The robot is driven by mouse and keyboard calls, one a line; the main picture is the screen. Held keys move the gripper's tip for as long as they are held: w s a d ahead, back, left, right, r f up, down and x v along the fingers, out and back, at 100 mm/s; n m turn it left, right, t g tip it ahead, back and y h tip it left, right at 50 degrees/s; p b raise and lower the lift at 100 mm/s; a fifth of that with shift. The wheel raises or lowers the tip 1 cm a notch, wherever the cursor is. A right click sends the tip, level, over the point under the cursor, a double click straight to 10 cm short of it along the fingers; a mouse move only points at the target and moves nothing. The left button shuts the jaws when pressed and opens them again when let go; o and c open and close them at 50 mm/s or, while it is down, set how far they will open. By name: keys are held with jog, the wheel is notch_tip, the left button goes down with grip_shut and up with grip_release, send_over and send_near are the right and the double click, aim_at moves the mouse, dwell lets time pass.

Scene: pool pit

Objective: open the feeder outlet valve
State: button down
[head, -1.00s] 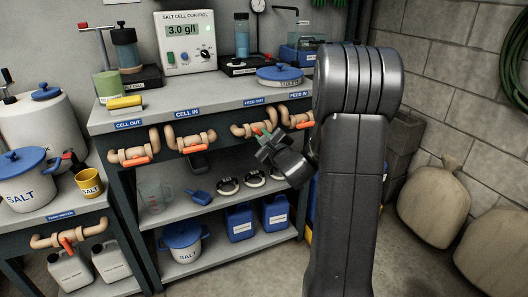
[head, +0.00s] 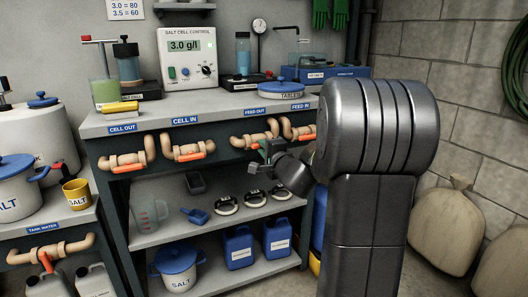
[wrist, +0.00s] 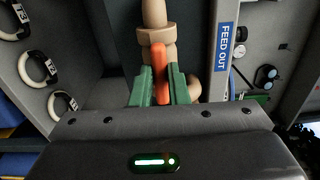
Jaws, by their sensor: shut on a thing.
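The feeder outlet valve (head: 254,137) is a tan pipe fitting under the bench edge, below the FEED OUT label (head: 255,112). In the wrist view its tan body (wrist: 157,37) and orange lever (wrist: 160,72) show, with the label (wrist: 224,45) to the right. My gripper (head: 262,152) is at this valve, its green fingers (wrist: 160,88) on either side of the lever and shut on it. In the wrist view the lever appears to run along the pipe. In the head view my gripper hides most of the lever.
The FEED IN valve (head: 298,131) is close on the right. The CELL IN valve (head: 188,151) and CELL OUT valve (head: 127,161) are to the left. The shelf below holds black-and-white rings (head: 227,205) and a blue scoop (head: 195,215). Sacks (head: 447,227) stand at right.

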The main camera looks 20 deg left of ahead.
jog(key=shift+n, duration=0.3)
jog(key=c, duration=1.4)
grip_release()
jog(key=shift+s+d, duration=0.1)
jog(key=p+v, duration=0.1)
jog(key=v, duration=1.2)
jog(key=shift+s+d+p, duration=0.15)
jog(key=shift+s+p, duration=0.1)
jog(key=shift+p, duration=0.15)
jog(key=shift+w, duration=0.1)
